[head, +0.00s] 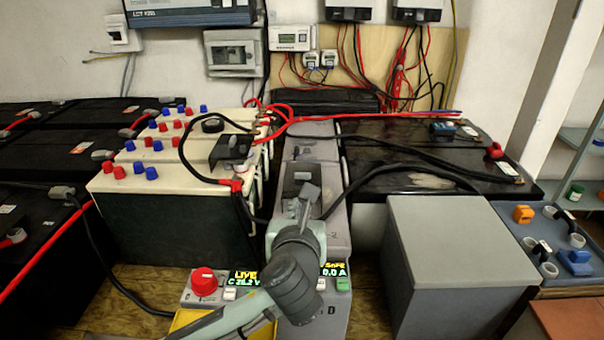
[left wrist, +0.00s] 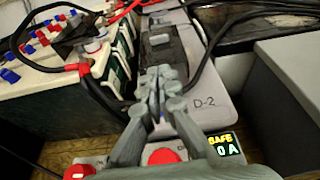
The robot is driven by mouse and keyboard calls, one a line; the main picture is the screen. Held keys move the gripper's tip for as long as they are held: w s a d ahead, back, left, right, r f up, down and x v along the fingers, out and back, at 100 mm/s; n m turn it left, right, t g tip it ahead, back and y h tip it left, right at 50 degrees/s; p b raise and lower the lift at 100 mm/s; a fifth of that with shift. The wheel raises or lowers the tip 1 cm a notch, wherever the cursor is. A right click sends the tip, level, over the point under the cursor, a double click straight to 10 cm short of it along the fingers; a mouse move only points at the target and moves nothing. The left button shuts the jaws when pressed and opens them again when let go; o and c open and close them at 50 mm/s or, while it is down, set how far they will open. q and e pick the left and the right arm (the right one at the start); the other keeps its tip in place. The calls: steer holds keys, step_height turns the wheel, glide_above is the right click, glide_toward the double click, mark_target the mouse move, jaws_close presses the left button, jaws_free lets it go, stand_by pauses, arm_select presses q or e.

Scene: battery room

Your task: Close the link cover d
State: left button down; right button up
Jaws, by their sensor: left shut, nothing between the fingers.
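A long grey housing (head: 337,226) runs away from me between the batteries; in the left wrist view its near part (left wrist: 203,88) is marked "D-2". A dark recessed section with a small grey block (head: 302,176) lies in its top; the block also shows in the left wrist view (left wrist: 159,40). I cannot tell which part is link cover d or how far it stands open. My left gripper (head: 303,192) is shut and empty over the housing, just on the near side of the block. In the left wrist view its fingers (left wrist: 158,76) hide part of the housing top.
A control panel with a red knob (head: 204,279) and lit displays stands in front. A cream-topped battery (head: 112,180) with cables is at left. A grey box (head: 446,265) and a blue tray (head: 560,283) are at right. Black cables cross beside the housing.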

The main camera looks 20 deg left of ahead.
mark_target(302, 176)
arm_select(q)
steer(key=shift+w+a+f, duration=0.15)
steer(key=shift+w, duration=0.25)
steer(key=x, duration=0.8)
steer(key=r+x, duration=0.1)
steer(key=x, duration=0.3)
steer(key=shift+w+r+b, duration=0.1)
steer(key=shift+w+b, duration=0.1)
steer(key=shift+b, duration=0.15)
arm_select(e)
steer(key=shift+s+d+r, duration=0.1)
steer(key=shift+s+r, duration=0.25)
steer(key=shift+r, duration=0.45)
